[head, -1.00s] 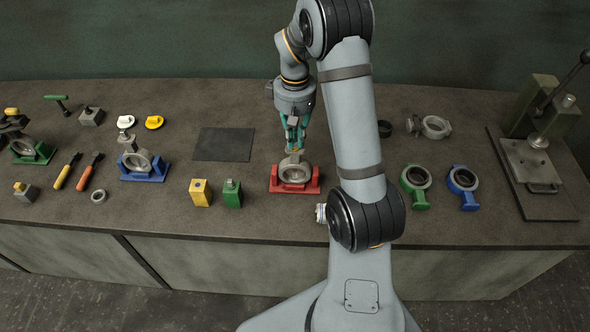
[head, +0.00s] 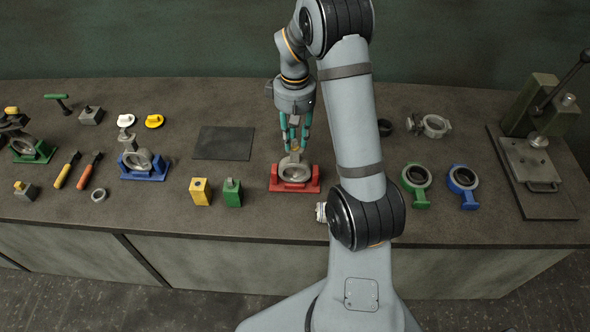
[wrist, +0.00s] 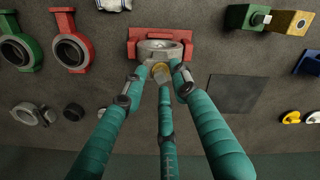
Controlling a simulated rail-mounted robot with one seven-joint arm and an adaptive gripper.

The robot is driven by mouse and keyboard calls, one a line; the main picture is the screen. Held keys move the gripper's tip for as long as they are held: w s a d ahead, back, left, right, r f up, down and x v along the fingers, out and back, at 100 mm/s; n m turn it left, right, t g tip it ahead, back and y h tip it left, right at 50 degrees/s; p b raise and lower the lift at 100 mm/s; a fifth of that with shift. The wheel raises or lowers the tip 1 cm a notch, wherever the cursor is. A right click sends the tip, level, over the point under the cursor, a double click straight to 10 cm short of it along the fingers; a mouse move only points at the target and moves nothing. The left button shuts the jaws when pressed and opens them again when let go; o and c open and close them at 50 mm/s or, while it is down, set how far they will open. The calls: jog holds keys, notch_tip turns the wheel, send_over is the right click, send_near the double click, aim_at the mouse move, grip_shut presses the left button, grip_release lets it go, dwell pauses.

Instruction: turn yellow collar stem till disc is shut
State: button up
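The valve with the yellow collar stem (head: 293,148) stands in a red cradle (head: 289,187) at mid-bench. In the wrist view the yellow collar (wrist: 160,68) shows at the near side of the grey valve ring (wrist: 160,47), in front of the red cradle (wrist: 134,49). My gripper (head: 293,147) has three teal fingers, pointing down over the stem. In the wrist view the fingers of my gripper (wrist: 162,72) are spread around the collar, with gaps between them and it. The disc's angle inside the ring is not clear.
A dark mat (head: 224,143) lies left of my gripper. Yellow (head: 200,192) and green (head: 232,193) blocks stand front left of the cradle. A blue cradle (head: 136,175) with another valve is further left. Green (head: 416,184) and blue (head: 463,186) rings lie right of my arm.

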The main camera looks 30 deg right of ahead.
jog(key=shift+o, duration=0.5)
notch_tip(320, 180, up, 12)
dwell(0.3)
dwell(0.3)
jog(key=shift+m, duration=0.3)
notch_tip(320, 180, down, 12)
jog(key=shift+f, duration=0.2)
jog(key=m+b, duration=0.1)
jog(key=m, duration=0.3)
jog(key=shift+r, duration=0.15)
